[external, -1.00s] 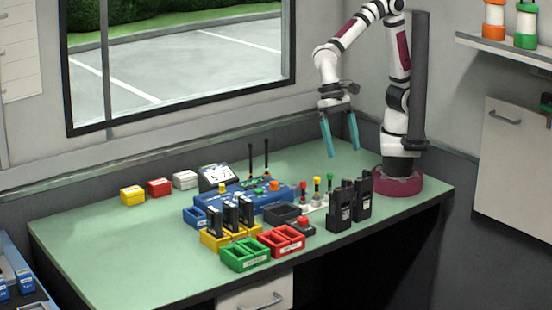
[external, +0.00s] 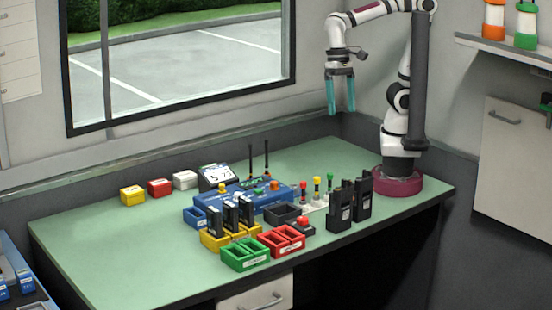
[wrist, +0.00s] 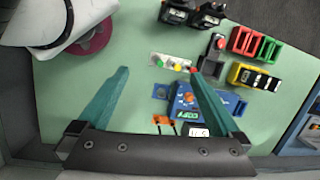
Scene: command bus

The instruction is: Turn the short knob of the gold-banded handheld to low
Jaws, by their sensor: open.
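Two black handhelds stand upright near the right front of the green table, the nearer one (external: 339,211) and the farther one (external: 363,197). They also show at the top of the wrist view, one at the left (wrist: 175,14) and one at the right (wrist: 209,14). I cannot make out a gold band or the knobs on either at this size. My gripper (external: 341,108) is open and empty, its teal fingers pointing down, high above the back of the table. In the wrist view my gripper (wrist: 160,85) shows its fingers wide apart.
A blue console (external: 257,195) with colored buttons sits mid-table. Yellow (external: 211,243), green (external: 246,262) and red (external: 290,249) bins stand in front, the yellow with black packs. Colored plungers (external: 317,185) stand beside the handhelds.

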